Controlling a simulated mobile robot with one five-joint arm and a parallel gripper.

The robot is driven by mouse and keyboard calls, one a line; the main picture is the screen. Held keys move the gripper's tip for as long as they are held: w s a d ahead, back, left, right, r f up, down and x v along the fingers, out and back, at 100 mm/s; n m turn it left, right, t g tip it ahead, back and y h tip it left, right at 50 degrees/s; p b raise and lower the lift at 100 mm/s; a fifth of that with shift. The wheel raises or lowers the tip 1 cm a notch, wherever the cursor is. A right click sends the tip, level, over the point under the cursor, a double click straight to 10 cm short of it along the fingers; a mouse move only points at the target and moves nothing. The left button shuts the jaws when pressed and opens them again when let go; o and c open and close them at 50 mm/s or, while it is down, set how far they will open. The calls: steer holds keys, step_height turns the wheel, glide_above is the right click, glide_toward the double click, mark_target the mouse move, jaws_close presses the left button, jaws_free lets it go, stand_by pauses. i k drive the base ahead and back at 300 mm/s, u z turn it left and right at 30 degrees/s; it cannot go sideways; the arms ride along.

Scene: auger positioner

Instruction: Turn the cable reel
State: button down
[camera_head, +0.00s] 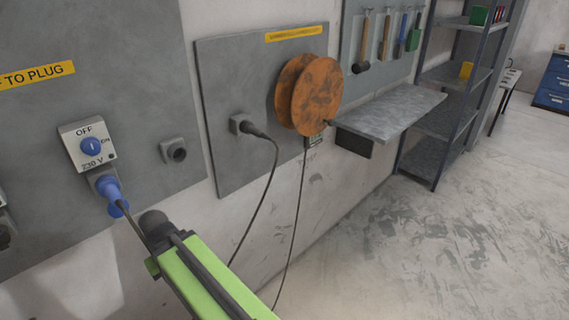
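The cable reel (315,97) is a rusty orange spool with two round discs, mounted on a grey wall panel right of centre. A dark cable (297,210) hangs below it. Another dark cable runs from a black plug (252,129) in a grey socket left of the reel. My green arm comes up from the bottom edge. Its dark end, where my gripper (156,228) is, lies below and left of the reel, well apart from it. The fingers cannot be made out, so their opening is unclear.
A switch box (88,143) marked OFF with a blue plug (110,190) is on the left panel. A grey shelf (390,112) juts out right of the reel. Hanging tools, a shelving rack (455,105) and a blue cabinet (554,82) stand farther right. Floor at right is clear.

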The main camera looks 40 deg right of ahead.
mark_target(318, 94)
steer(key=u, duration=1.6)
steer(key=k, duration=1.8)
steer(key=z, duration=0.6)
steer(key=i, duration=0.95)
steer(key=u, duration=0.05)
